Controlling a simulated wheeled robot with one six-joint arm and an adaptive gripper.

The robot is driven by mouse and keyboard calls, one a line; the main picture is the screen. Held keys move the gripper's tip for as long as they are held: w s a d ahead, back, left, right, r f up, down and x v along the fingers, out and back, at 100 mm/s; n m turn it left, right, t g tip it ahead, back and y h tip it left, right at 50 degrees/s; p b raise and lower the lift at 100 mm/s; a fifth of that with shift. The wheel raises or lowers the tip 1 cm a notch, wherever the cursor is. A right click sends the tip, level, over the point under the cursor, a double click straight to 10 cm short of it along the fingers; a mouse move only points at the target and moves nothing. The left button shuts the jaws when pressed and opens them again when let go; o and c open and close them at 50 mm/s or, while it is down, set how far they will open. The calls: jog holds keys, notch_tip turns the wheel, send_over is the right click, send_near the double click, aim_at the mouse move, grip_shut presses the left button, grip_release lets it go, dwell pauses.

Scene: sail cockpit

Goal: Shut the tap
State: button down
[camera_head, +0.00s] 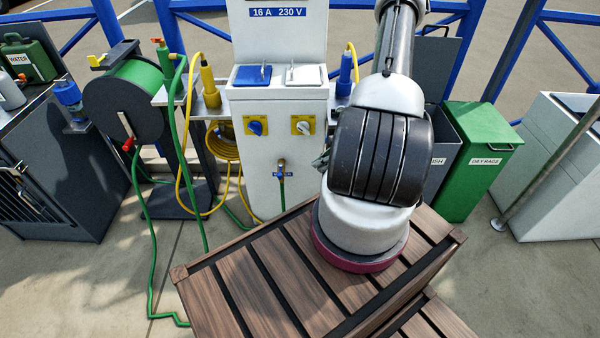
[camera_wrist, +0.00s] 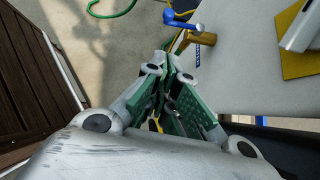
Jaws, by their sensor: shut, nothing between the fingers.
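The tap (camera_head: 281,168) is a small brass fitting low on the front of the white service pedestal (camera_head: 262,110), with a green hose (camera_head: 282,195) hanging below it. In the wrist view the brass tap (camera_wrist: 194,38) has a blue lever (camera_wrist: 181,21) sticking out sideways from its body. My gripper (camera_wrist: 172,62) is shut and empty, its green-padded fingers together, with the tips just short of the tap and apart from it as far as I can tell. In the head view only a bit of my gripper (camera_head: 322,160) shows, right of the tap; my arm hides the rest.
The pedestal carries yellow switch plates (camera_head: 303,125) and blue and white socket covers. A green hose reel (camera_head: 135,100) and yellow cable stand at left. A green oily-rags bin (camera_head: 480,160) is at right. A slatted wooden bench (camera_head: 250,285) fills the foreground.

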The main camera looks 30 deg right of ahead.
aim_at(280, 170)
jog(key=w+a+r+x, duration=0.1)
jog(key=r+x, duration=0.1)
jog(key=x, duration=1)
jog(key=shift+w+a+f, duration=0.2)
jog(key=shift+w+a, duration=0.2)
jog(key=shift+a, duration=0.05)
jog(key=shift+a, duration=0.15)
